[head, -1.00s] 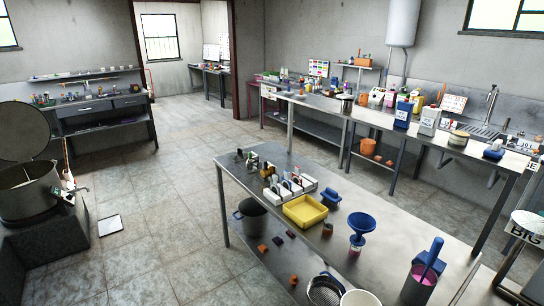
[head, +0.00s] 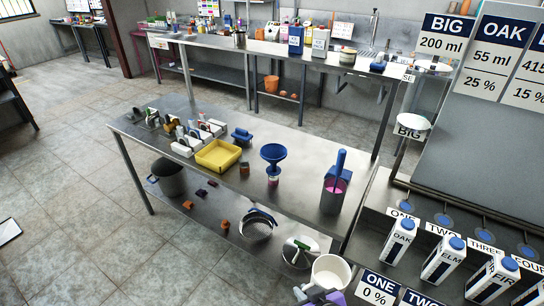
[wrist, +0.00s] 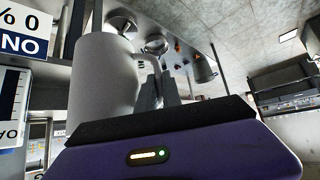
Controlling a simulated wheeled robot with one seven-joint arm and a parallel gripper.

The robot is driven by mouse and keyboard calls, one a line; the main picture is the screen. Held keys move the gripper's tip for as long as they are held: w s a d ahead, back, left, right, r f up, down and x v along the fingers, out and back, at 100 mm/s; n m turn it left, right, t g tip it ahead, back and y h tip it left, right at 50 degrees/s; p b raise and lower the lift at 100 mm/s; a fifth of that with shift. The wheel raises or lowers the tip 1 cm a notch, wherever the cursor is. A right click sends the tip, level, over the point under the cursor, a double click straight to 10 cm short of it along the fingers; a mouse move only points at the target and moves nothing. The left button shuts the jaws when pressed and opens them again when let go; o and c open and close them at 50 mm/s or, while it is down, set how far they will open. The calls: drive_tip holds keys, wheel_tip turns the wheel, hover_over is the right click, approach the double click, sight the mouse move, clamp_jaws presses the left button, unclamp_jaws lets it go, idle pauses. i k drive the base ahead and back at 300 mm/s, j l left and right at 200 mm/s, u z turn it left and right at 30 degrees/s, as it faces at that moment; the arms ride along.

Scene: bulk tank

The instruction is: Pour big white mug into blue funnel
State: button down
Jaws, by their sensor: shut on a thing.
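The big white mug (head: 331,274) is at the bottom of the head view, about upright with its mouth up. Its inside looks pale, and I cannot tell the liquid level. My gripper (head: 314,295) is shut on the mug at its handle side. In the wrist view the mug (wrist: 105,85) stands large at left, with its handle at the dark fingers (wrist: 160,88). The blue funnel (head: 273,153) sits upright on a small jar with reddish contents on the steel table (head: 205,112), well beyond the mug and apart from it.
Right of the funnel stands a grey container (head: 334,196) with pink liquid and a blue-handled tool. A yellow tray (head: 218,155) is left of the funnel. At right, a bench holds labelled cartons (head: 399,241) below a sign board (head: 490,60). Open floor lies at left.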

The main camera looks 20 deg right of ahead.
sight(273, 153)
drive_tip(key=i+j+z, duration=0.15)
drive_tip(key=j+z, duration=0.2)
drive_tip(key=i+j+z, duration=0.1)
drive_tip(key=j+z, duration=0.25)
drive_tip(key=j, duration=0.2)
drive_tip(key=j+z, duration=0.35)
drive_tip(key=j, duration=0.15)
drive_tip(key=i, duration=0.05)
